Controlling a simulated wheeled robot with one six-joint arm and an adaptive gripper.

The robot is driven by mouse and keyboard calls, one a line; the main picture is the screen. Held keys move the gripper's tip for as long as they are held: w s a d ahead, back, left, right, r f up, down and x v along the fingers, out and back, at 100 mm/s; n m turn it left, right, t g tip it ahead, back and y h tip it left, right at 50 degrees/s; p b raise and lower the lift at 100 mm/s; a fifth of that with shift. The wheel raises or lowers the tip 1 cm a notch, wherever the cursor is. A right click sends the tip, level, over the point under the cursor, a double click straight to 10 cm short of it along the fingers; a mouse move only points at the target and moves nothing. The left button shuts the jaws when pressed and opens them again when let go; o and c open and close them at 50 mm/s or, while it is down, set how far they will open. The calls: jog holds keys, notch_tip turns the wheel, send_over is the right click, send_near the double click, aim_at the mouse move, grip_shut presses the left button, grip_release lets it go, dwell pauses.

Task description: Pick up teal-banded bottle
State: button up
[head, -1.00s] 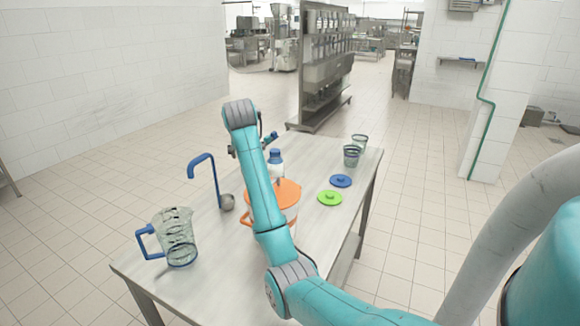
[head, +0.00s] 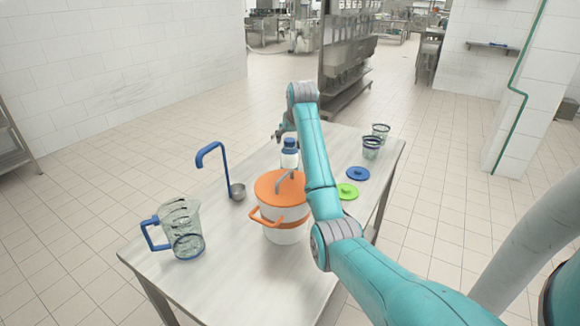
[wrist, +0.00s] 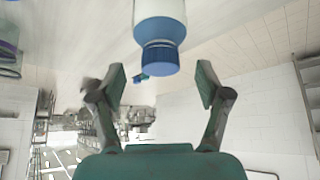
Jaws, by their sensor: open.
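A white bottle with a blue cap (head: 290,154) stands upright on the table behind the orange-lidded pot. In the wrist view the bottle (wrist: 160,12) hangs from the top edge of the picture, its blue cap pointing down at the space between my fingers. I cannot make out a teal band apart from the blue cap and collar. My gripper (wrist: 162,82) is open and empty, with one finger on each side of the cap's line and not touching it. In the head view my gripper (head: 279,134) is small, just left of and above the cap.
A white pot with an orange lid (head: 267,184) stands in front of the bottle. A blue-handled ladle (head: 226,170) and a clear jug (head: 184,228) are at left. Blue (head: 357,174) and green (head: 347,191) lids and clear cups (head: 371,147) are at right. The table (head: 245,290) is bare in front.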

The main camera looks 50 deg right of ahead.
aim_at(290, 140)
jog(key=shift+x, duration=1.7)
jog(key=shift+r, duration=0.1)
grip_shut()
